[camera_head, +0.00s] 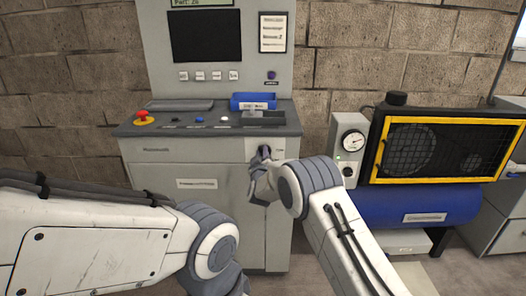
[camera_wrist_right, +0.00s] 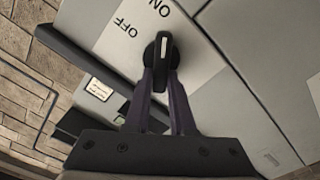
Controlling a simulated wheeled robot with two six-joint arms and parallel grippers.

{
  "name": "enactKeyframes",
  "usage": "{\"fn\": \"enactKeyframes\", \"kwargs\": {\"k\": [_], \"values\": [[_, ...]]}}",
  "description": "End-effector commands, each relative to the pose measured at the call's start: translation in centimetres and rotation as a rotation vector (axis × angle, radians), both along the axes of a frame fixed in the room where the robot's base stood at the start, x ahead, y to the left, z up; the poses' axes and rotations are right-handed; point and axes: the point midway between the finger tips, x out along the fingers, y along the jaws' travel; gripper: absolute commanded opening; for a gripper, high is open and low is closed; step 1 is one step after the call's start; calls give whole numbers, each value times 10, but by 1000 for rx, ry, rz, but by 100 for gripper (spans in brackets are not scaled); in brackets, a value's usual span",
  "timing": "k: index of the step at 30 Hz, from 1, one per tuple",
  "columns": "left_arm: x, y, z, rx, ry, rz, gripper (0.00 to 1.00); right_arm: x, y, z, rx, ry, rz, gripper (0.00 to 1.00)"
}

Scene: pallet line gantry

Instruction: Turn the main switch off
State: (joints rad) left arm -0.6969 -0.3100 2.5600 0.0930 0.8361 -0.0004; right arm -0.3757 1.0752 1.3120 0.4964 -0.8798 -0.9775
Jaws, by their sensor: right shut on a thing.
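The main switch is a black rotary knob (camera_wrist_right: 163,48) with a white line, on a white plate (camera_wrist_right: 205,62) marked ON and OFF. In the right wrist view its line points up, towards the ON mark. In the head view the plate (camera_head: 252,146) is at the upper right of the grey cabinet front, and my gripper partly hides the knob. My right gripper (camera_head: 264,157) is shut on the knob, with its two fingers on either side of it in the right wrist view (camera_wrist_right: 162,75). My left arm shows, but its gripper is out of view.
The console top above the switch holds a red emergency button (camera_head: 143,117), small buttons and a blue tray (camera_head: 253,101). To the right stand a gauge box (camera_head: 348,145) and a yellow-framed compressor (camera_head: 440,147) on a blue tank (camera_head: 410,207). A brick wall is behind.

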Motion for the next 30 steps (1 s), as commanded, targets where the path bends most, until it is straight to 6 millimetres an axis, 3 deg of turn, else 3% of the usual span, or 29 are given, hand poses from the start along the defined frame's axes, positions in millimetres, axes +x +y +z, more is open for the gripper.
{"fn": "enactKeyframes", "kwargs": {"k": [18, 30], "values": [[0, 0, 17, 0, 0, 0, 50, 0, 7, -8, -578, 0, 2, 0], [0, 0, 22, 0, 0, 0, 50, 0, 8, -13, -850, -1, 2, 0]]}}
